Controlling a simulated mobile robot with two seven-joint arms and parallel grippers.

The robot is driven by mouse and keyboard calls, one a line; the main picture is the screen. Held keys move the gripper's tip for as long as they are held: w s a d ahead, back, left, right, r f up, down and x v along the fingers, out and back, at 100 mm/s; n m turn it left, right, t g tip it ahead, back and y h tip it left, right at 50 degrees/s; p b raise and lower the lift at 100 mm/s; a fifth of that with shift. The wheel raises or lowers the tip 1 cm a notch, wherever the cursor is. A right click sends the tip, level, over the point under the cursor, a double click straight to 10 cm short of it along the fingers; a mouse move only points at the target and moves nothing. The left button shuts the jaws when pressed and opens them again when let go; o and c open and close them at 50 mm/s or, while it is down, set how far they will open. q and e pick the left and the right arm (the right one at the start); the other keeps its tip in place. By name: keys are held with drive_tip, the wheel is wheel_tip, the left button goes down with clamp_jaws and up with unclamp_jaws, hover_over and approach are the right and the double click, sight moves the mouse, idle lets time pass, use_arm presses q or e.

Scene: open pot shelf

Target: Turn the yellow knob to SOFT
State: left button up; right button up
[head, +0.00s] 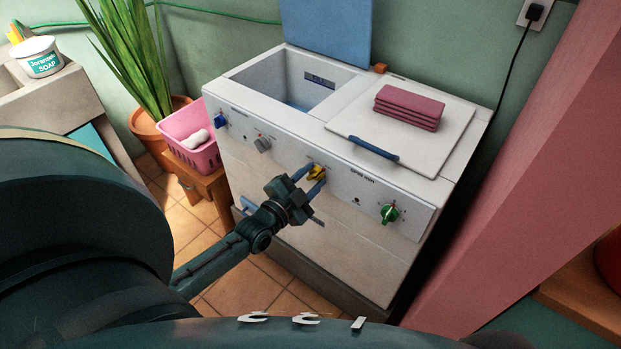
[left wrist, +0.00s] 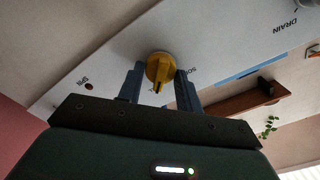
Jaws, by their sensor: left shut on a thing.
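The yellow knob (head: 317,173) is on the front panel of the white twin-tub washer (head: 270,165), between the grey knob and the green knob. My left gripper (head: 309,177) is shut on the yellow knob, one finger on each side of it. In the left wrist view the yellow knob (left wrist: 160,68) sits between the two fingers (left wrist: 158,82). Lettering that looks like the start of "SOFT" shows beside the right finger there. The rest of that label is hidden, and I cannot tell exactly where the knob points. My right gripper is not in view.
A blue knob (head: 221,121), a grey knob (head: 262,144) and a green knob (head: 389,213) are on the same panel. Folded pink towels (head: 409,108) lie on the closed right lid. A pink basket (head: 191,146) and a potted plant (head: 125,50) stand left of the washer.

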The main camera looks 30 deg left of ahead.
use_arm(q)
drive_tip(key=n+p, duration=0.1)
drive_tip(key=n, duration=0.3)
drive_tip(key=shift+r, duration=0.1)
drive_tip(key=n+p, duration=0.1)
drive_tip(key=n, duration=0.3)
drive_tip(key=shift+a+n, duration=0.1)
drive_tip(key=shift+n, duration=0.2)
drive_tip(key=n, duration=0.4)
drive_tip(key=shift+a, duration=0.1)
drive_tip(key=n, duration=0.5)
drive_tip(key=shift+n, duration=0.3)
drive_tip(key=o, duration=1)
drive_tip(key=s, duration=0.8)
drive_tip(key=s+a+p, duration=0.1)
drive_tip(key=s, duration=0.4)
